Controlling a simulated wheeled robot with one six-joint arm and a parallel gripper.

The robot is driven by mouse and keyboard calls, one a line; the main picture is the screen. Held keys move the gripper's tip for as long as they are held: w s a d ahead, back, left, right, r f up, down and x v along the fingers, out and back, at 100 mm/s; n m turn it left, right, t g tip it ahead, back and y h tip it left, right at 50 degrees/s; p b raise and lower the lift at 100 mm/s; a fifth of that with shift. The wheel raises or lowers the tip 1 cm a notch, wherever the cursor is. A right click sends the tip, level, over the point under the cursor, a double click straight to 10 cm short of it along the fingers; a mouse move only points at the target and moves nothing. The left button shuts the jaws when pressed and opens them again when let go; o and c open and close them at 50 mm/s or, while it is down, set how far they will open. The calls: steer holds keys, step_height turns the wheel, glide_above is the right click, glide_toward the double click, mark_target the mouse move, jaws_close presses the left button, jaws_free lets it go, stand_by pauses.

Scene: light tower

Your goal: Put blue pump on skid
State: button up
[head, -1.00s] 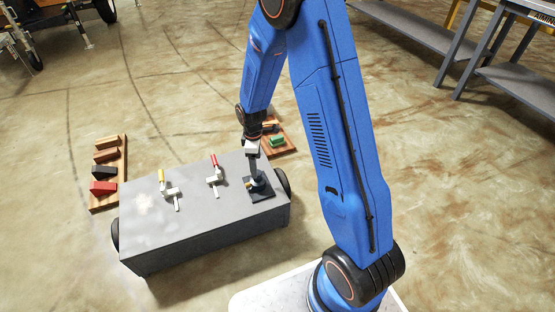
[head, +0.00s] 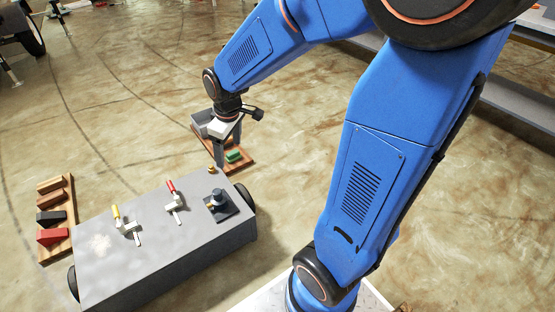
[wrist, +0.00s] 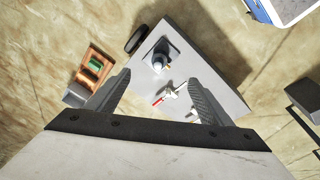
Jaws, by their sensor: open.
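The blue pump (head: 217,196), small and dark blue-grey, stands upright on a dark square plate (head: 231,209), which may be the skid. The plate lies near the right end of a grey wheeled box (head: 150,245). In the wrist view the pump (wrist: 160,59) also stands on its plate (wrist: 171,49), seen from above between the fingers. My gripper (head: 222,158) is open and empty, above and beyond the box's far edge, apart from the pump. Its two spread fingers (wrist: 158,82) show in the wrist view.
Red (head: 172,187) and yellow (head: 117,213) handled valves stand on the box, left of the pump. A wooden tray with a green block (head: 234,156) lies behind the box. Another tray with several blocks (head: 52,237) lies at left. Grey shelving (head: 520,100) stands at right.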

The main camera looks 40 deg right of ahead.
steer(key=s+d+r+m+t, duration=0.1)
steer(key=s+r+m, duration=0.2)
steer(key=s, duration=0.8)
steer(key=s+d+r+m+t, duration=0.1)
steer(key=s+d+r+m, duration=0.1)
steer(key=s+r, duration=0.5)
steer(key=s+m, duration=0.1)
steer(key=s, duration=0.2)
steer(key=shift+s+r+m+t, duration=0.3)
steer(key=shift+s, duration=0.1)
